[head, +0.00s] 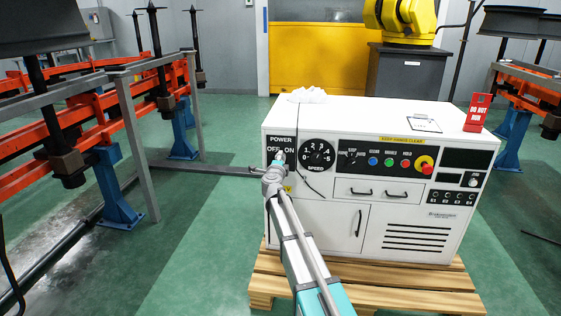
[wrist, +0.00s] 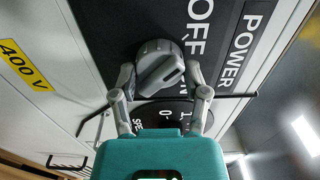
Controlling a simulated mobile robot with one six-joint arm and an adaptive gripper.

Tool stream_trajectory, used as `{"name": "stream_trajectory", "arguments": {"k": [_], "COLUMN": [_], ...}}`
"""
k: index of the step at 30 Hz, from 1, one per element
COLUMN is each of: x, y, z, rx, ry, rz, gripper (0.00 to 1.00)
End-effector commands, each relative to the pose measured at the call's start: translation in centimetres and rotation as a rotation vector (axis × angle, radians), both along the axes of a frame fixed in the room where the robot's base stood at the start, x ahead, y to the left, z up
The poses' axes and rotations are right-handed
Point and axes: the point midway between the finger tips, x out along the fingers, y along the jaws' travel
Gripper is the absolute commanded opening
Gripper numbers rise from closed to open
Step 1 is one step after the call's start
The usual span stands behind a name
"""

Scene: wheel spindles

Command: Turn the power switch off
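The power switch is a grey round knob with a raised grip bar (wrist: 160,68), on a black label plate marked POWER, OFF and ON. In the head view the plate (head: 281,140) is at the upper left of the white machine's front (head: 318,218), with the knob mostly hidden behind my gripper. My gripper (head: 276,163) is at the plate. In the wrist view my gripper's fingers (wrist: 160,78) are spread, one on each side of the knob. I cannot tell whether they touch it. The OFF word shows clearly; ON is partly covered by a finger. Which word the knob points to is unclear.
The speed dial (head: 318,156) is just right of the switch. An emergency stop button (head: 425,164) is farther right. A wooden pallet (head: 380,298) lies under the machine. Orange racks (head: 80,95) stand at left.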

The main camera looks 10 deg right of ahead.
Motion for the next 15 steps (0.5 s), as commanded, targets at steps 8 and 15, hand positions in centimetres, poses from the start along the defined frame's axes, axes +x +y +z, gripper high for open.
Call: {"name": "stream_trajectory", "arguments": {"k": [8,15], "x": [0.08,0.03], "y": [-0.02,-0.01], "z": [0.01,0.0], "rx": [0.0,0.001], "ry": [0.0,0.0], "rz": [0.0,0.0], "gripper": [0.94,0.94]}}
